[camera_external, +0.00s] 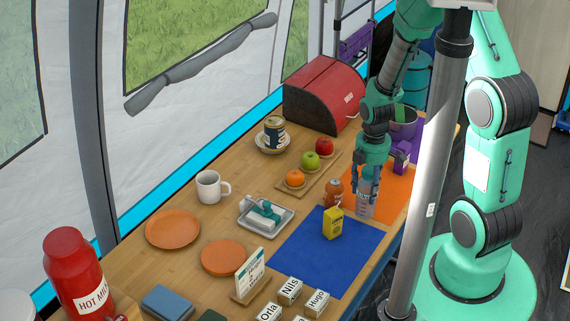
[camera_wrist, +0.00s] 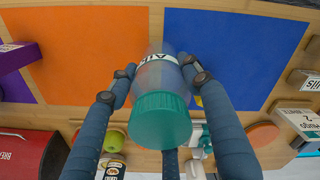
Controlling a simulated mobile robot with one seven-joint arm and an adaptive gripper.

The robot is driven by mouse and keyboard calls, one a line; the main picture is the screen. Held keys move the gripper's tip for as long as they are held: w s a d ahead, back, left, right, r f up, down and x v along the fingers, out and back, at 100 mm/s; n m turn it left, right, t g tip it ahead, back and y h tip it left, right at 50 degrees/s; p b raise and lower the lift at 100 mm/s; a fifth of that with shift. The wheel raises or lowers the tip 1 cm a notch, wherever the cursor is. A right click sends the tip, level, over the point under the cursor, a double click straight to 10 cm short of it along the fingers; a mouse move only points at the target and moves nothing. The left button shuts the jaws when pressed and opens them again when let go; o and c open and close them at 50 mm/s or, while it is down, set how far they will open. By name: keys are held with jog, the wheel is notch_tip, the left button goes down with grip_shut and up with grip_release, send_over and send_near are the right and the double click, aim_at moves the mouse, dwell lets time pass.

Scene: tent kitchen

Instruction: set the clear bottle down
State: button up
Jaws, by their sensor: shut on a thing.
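The clear bottle (camera_wrist: 160,84) has a green lid and a white label with dark letters. It is between the fingers of my gripper (camera_wrist: 161,82), which is shut on it. In the external view my gripper (camera_external: 366,190) points down and the bottle (camera_external: 365,206) hangs or stands upright over the orange mat's left edge, close to the blue mat. Whether its base touches the table cannot be told. The orange mat (camera_external: 387,212) and the blue mat (camera_external: 306,252) lie side by side.
A yellow carton (camera_external: 333,222) stands on the blue mat. A fruit board (camera_external: 309,187) lies further left. The blue mat's front part is clear.

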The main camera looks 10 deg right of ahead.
aim_at(370, 169)
jog(key=shift+f+b, duration=0.55)
jog(key=shift+f, duration=1.2)
jog(key=shift+f, duration=0.1)
jog(key=o, duration=1.2)
jog(key=shift+c, duration=0.2)
notch_tip(370, 169, up, 12)
jog(key=p, duration=0.3)
